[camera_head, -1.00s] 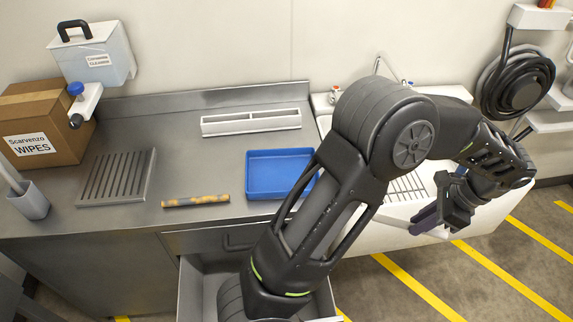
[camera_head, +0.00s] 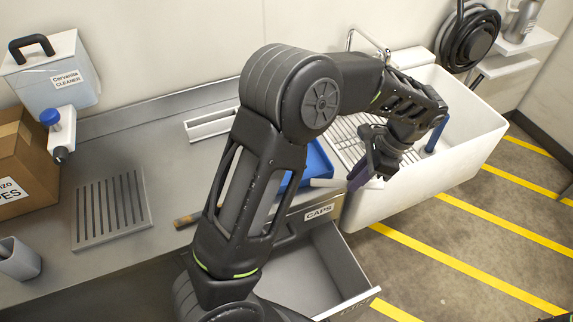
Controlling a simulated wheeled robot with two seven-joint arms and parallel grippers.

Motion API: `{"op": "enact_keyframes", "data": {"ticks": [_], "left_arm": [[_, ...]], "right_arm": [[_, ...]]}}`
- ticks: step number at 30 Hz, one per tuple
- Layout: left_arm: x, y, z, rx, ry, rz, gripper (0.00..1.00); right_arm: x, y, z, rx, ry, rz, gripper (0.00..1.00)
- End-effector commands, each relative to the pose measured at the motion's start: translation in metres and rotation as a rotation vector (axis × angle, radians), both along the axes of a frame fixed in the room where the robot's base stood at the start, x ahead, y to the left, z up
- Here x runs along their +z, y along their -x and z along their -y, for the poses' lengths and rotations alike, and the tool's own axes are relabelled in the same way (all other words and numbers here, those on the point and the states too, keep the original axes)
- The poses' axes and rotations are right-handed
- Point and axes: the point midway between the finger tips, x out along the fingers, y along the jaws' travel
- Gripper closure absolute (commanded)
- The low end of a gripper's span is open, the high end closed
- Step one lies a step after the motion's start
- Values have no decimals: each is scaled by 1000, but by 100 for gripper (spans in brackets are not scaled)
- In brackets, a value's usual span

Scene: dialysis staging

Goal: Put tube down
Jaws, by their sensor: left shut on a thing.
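My left gripper (camera_head: 362,180), with dark purple fingers, is shut on a slim white tube (camera_head: 325,183). The tube lies roughly level across the fingers, in the air near the front left corner of the white sink, and its ends show on both sides. A yellow-brown patterned tube (camera_head: 184,221) lies on the steel counter, mostly hidden behind my left arm. A blue cylinder (camera_head: 437,134) stands in the sink to the right of the gripper. My right gripper is not in view.
A blue tray (camera_head: 318,163) on the counter (camera_head: 160,165) is partly hidden by my arm. A drawer labelled CAPS (camera_head: 345,262) stands open below. A slatted grey plate (camera_head: 112,208) lies at left.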

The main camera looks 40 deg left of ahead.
Motion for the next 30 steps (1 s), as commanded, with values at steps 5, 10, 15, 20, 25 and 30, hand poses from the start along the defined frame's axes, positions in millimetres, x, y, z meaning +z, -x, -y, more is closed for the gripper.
{"op": "enact_keyframes", "data": {"ticks": [5, 10, 15, 20, 25, 30], "left_arm": [[14, -1, -46, -83, 28, 6, 100], [40, 6, -114, -231, 29, 13, 100], [61, 18, -159, -341, 3, 5, 100], [67, 20, -167, -367, -5, 1, 100], [66, 19, -166, -366, -6, 1, 100], [56, 20, -166, -365, -4, 0, 100]], "right_arm": [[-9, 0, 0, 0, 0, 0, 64], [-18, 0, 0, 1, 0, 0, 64], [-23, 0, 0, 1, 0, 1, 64], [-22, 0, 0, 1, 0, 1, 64], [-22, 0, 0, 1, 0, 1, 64], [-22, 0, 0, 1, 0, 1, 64]]}}
